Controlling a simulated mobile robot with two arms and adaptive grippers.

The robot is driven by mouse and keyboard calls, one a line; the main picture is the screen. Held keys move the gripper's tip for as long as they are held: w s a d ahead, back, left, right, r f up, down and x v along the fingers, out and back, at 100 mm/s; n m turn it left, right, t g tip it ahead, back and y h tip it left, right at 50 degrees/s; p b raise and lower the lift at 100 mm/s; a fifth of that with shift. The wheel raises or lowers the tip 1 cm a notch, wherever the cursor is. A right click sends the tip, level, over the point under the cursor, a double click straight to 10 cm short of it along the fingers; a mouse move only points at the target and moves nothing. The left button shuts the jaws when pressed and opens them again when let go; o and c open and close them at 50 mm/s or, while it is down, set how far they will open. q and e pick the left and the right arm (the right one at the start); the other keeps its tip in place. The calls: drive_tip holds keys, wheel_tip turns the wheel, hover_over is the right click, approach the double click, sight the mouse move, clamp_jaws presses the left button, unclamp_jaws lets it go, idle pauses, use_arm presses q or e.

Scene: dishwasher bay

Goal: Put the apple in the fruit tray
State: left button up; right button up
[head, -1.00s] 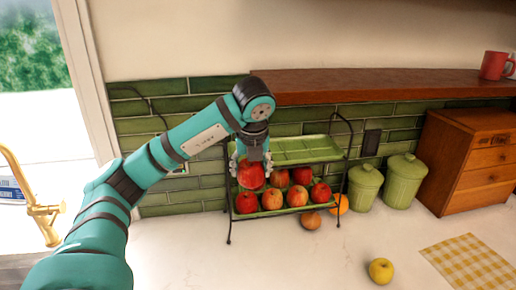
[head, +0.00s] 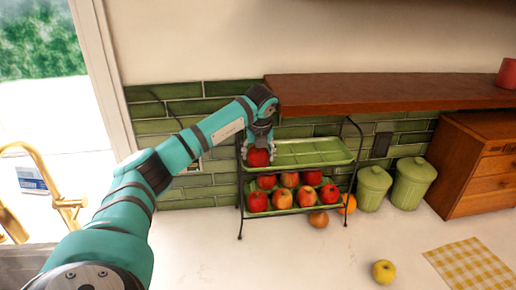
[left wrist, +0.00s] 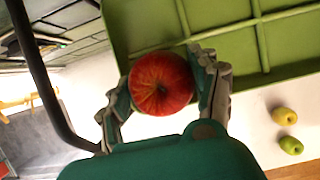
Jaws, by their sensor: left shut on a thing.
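My left gripper (head: 258,148) is shut on a red apple (head: 257,158) at the left end of the two-tier fruit stand. In the left wrist view the apple (left wrist: 162,88) sits between the two fingers, in front of a corner of the green upper tray (left wrist: 225,20). The upper tray (head: 312,152) is empty in the head view. The lower tray (head: 247,188) holds several red and orange-red apples. I cannot tell whether the held apple touches the upper tray. My right gripper is not in view.
An orange (head: 347,203) and a brownish fruit (head: 318,219) lie by the stand's right foot. Two green canisters (head: 373,187) and a wooden drawer box (head: 480,165) stand to the right. A wooden shelf (head: 390,95) overhangs the stand. A yellow apple (head: 384,272) lies on the counter.

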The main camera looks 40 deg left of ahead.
sight(259, 157)
use_arm(q)
drive_tip(key=shift+s, duration=0.1)
drive_tip(key=o, duration=1.1)
drive_tip(key=shift+d, duration=0.1)
drive_tip(key=shift+c, duration=0.2)
drive_tip(key=shift+o, duration=0.2)
drive_tip(key=shift+r, duration=0.1)
drive_tip(key=shift+d+r+b, duration=0.1)
drive_tip(key=shift+r+b, duration=0.2)
drive_tip(key=shift+b, duration=0.1)
drive_tip(key=b+v, duration=0.2)
drive_tip(key=v, duration=0.4)
drive_tip(key=shift+s+d+r+b, duration=0.1)
drive_tip(key=shift+d+r+b, duration=0.05)
drive_tip(key=shift+b, duration=0.15)
drive_tip(key=shift+s+r, duration=0.1)
drive_tip(key=shift+r, duration=0.15)
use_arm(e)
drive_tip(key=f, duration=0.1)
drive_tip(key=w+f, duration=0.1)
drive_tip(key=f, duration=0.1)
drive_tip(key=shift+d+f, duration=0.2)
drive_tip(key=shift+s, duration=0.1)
